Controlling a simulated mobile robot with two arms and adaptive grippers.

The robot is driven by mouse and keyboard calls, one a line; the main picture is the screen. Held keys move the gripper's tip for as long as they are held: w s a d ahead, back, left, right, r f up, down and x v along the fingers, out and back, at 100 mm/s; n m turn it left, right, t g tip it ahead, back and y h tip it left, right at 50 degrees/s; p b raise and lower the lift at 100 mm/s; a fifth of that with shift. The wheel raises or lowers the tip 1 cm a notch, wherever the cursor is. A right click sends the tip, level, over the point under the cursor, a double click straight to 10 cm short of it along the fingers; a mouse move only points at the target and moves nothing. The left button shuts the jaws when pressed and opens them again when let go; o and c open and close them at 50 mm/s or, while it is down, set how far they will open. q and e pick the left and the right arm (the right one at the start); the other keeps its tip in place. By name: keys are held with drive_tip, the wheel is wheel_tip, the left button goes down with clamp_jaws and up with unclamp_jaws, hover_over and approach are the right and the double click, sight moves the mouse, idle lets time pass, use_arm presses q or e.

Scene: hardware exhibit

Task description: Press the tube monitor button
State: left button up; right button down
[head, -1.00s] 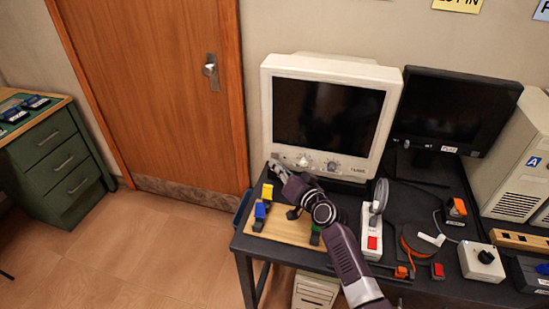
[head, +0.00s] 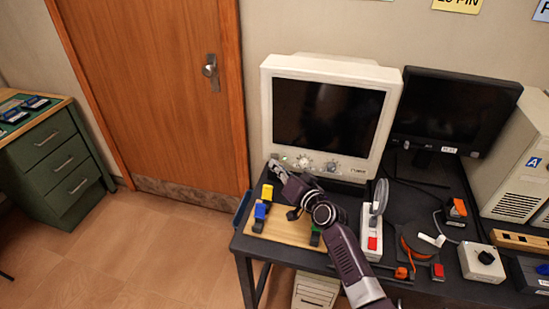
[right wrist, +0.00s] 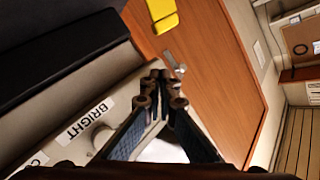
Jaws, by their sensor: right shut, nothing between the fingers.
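The tube monitor (head: 330,112) is a cream, boxy screen at the back of the dark table, with a dark picture. Its lower front panel has round knobs (head: 303,162), and a small greenish spot shows left of them. My right gripper (head: 272,161) is shut and empty at the panel's lower left corner. In the right wrist view the closed fingertips (right wrist: 160,80) lie over the panel's edge, beside a knob and the "BRIGHT" label (right wrist: 88,120). The button itself is not clearly seen, and I cannot tell whether the fingers touch it. My left gripper is not in view.
A wooden board (head: 285,228) with coloured clips lies under my right arm. A white switch with a red button (head: 372,243), an orange spool (head: 416,240) and a flat black monitor (head: 450,115) stand to the right. A wooden door (head: 160,90) is behind, left.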

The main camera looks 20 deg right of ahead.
drive_tip(key=shift+s+a+p, duration=0.5)
drive_tip(key=shift+s+a, duration=0.05)
drive_tip(key=shift+s, duration=0.3)
drive_tip(key=shift+s+a+p, duration=0.45)
drive_tip(key=shift+s+a, duration=0.15)
drive_tip(key=shift+s, duration=0.2)
drive_tip(key=shift+s+a+p, duration=0.5)
drive_tip(key=shift+s+a, duration=0.05)
drive_tip(key=shift+s, duration=0.3)
drive_tip(key=shift+f, duration=0.1)
